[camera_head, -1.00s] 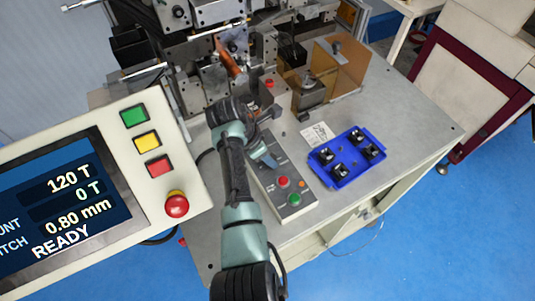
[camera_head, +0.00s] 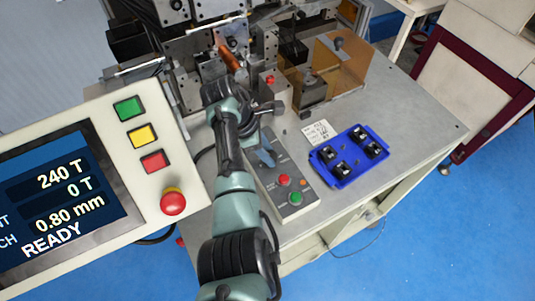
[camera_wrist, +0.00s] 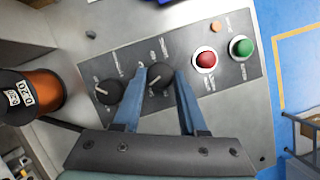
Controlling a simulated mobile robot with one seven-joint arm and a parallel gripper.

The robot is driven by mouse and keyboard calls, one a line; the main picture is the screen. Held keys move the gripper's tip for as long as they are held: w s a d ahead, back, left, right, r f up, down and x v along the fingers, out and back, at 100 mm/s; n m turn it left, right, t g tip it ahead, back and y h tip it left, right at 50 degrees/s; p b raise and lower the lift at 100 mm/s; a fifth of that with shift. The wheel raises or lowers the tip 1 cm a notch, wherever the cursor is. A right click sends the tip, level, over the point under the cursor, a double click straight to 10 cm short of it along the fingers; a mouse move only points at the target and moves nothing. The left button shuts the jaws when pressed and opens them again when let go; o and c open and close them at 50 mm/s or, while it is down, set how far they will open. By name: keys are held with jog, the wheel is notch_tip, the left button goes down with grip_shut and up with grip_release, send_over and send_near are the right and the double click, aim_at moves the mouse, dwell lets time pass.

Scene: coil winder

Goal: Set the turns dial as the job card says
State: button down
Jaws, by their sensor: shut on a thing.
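In the wrist view the two blue fingers of my gripper (camera_wrist: 158,92) are closed on a black dial (camera_wrist: 159,76) with a white pointer line. A second black dial (camera_wrist: 110,92) sits to its left on the same grey control panel (camera_wrist: 240,72). The small labels around both dials are hard to read, so I cannot tell the names. In the head view my gripper (camera_head: 266,156) reaches down onto the control panel (camera_head: 268,187). The white job card (camera_head: 317,132) lies beside it; its print is too small to read. The screen (camera_head: 58,205) reads 240 T, 0 T, 0.80 mm and READY.
A red button (camera_wrist: 205,60) and a green button (camera_wrist: 241,47) sit right of the dials. A blue tray (camera_head: 348,155) with several dark parts is right of the panel. Winder parts stand behind, with an orange-brown spool (camera_wrist: 34,90) left. The table's right end (camera_head: 430,128) is clear.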

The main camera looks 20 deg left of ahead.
jog(key=shift+w+m+g+b, duration=0.15)
jog(key=shift+m+g+b, duration=0.65)
jog(key=shift+m+b, duration=1.2)
jog(key=shift+h, duration=0.3)
jog(key=shift+c, duration=2.3)
grip_release()
jog(key=shift+a+r, duration=0.1)
jog(key=p+v, duration=0.1)
jog(key=v, duration=1.1)
jog(key=shift+r, duration=0.45)
